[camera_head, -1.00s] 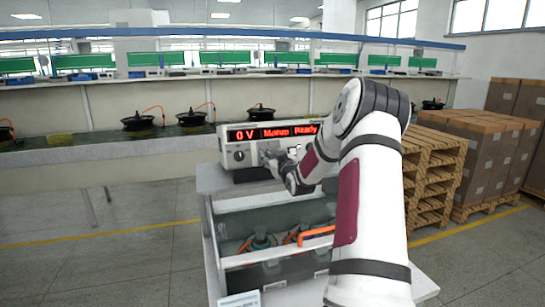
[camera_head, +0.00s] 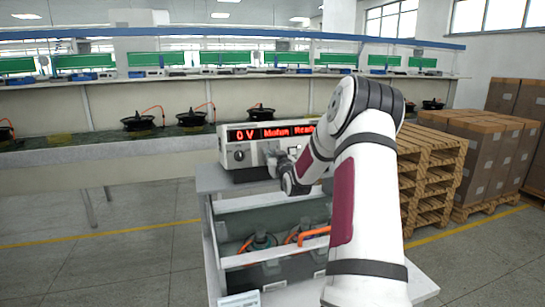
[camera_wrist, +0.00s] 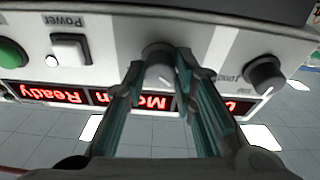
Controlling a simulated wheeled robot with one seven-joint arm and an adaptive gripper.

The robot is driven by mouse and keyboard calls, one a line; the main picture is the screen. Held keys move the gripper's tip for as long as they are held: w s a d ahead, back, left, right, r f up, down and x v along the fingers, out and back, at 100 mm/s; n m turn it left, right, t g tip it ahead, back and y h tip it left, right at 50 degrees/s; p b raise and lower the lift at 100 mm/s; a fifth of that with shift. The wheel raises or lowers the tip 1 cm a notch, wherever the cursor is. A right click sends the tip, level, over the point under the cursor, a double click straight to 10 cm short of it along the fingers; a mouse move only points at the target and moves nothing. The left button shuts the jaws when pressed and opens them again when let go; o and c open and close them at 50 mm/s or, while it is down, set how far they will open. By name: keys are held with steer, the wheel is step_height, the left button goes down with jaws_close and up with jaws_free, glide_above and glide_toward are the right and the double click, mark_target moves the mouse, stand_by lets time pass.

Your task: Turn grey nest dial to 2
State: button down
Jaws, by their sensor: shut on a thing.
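A grey dial (camera_wrist: 158,68) sits on the front panel of a tester, between the two fingers of my gripper (camera_wrist: 166,95) in the wrist view. My gripper is shut on this dial. A white pointer line shows on the dial, but I cannot read which number it points to.
A second, darker knob (camera_wrist: 265,74) is beside my fingers. A white Power switch (camera_wrist: 70,48) and a green button (camera_wrist: 12,52) are on the other side. The cart's lower shelf (camera_head: 280,256) holds motor parts. Pallets (camera_head: 432,165) and boxes (camera_head: 478,150) stand at right.

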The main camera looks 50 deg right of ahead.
steer(key=m+g+h, duration=0.1)
steer(key=m, duration=0.5)
steer(key=shift+w+a+m, duration=0.1)
steer(key=shift+m, duration=0.2)
steer(key=shift+r+m+g+h, duration=0.15)
steer(key=shift+m+g, duration=0.25)
steer(key=shift+m, duration=0.8)
steer(key=shift+f+m+g+h, duration=0.1)
steer(key=shift+m+g+h, duration=0.25)
steer(key=shift+m, duration=0.85)
steer(key=c, duration=1.3)
jaws_free()
steer(key=shift+a, duration=0.1)
steer(key=v, duration=1.2)
steer(key=shift+r, duration=0.15)
